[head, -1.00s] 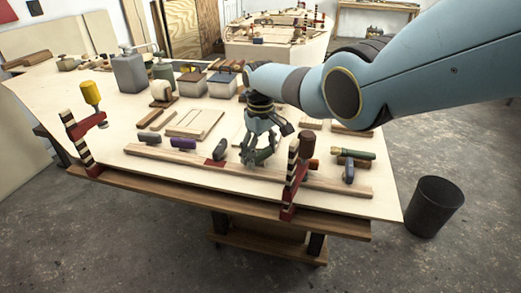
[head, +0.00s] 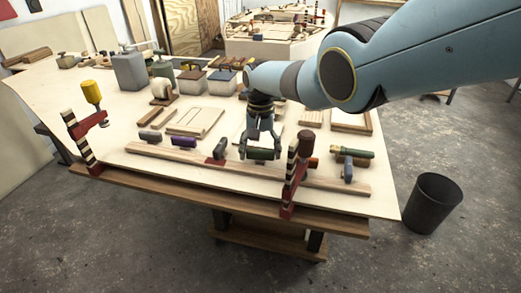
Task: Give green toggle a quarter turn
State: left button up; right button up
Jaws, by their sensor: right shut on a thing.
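The green toggle (head: 263,154) is a dark green bar near the front of the plywood work surface, at the wooden strip with the other toggles. It lies roughly crosswise in the picture. My right gripper (head: 261,153) points down over it, with a finger at each end of the bar, and is shut on it. The fingers hide its ends, and its mount is hard to make out. My left gripper is not in view.
A purple toggle (head: 183,141) and a slate toggle (head: 219,148) stand to the left on the wooden strip (head: 165,153). A dark bin (head: 433,204) stands on the floor.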

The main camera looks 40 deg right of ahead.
aim_at(261, 150)
jog(key=shift+m, duration=0.6)
jog(key=o, duration=1.1)
jog(key=shift+o, duration=0.2)
jog(key=shift+r, duration=0.1)
notch_tip(261, 150, up, 12)
dwell(0.3)
